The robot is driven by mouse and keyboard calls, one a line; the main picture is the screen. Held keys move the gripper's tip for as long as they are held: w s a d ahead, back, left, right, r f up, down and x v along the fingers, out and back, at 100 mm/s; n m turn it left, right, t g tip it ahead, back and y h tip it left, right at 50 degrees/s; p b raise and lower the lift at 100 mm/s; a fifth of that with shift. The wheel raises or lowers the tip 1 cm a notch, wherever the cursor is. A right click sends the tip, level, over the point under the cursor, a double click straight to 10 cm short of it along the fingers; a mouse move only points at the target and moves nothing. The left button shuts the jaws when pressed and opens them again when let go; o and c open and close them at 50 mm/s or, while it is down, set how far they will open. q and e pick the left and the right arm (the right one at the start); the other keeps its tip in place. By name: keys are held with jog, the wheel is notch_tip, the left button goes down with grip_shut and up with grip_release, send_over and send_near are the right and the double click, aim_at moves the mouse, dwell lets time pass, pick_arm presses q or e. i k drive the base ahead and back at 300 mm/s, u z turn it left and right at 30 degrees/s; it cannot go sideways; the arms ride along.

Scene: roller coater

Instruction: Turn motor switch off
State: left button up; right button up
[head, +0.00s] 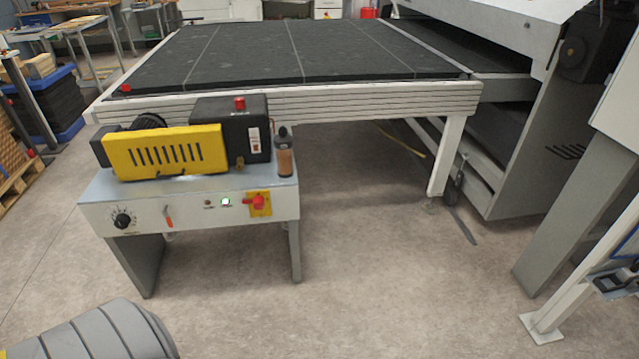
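A grey control stand (188,188) is at the left, in front of a long table. Its front panel carries a black dial knob (122,219), a small orange-red lever (168,216), a lit green-white indicator (226,202) and a red rotary switch (257,202) on a yellow plate. A black box (230,120) on top has a red button (239,103) and a small switch plate (254,140). The labels are too small to read, so I cannot tell which is the motor switch. Neither of my grippers is in view.
A yellow slotted cover (165,152) and a dark bottle (284,155) are on the stand. Behind is the black-topped table (280,50); a large grey machine (525,150) is right. A grey ribbed object (90,338) is at bottom left. The floor (370,270) before the table is clear.

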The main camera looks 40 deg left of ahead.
aim_at(258, 202)
jog(key=i, duration=1.25)
jog(key=u, duration=0.95)
jog(key=i, duration=0.6)
jog(key=u, duration=0.55)
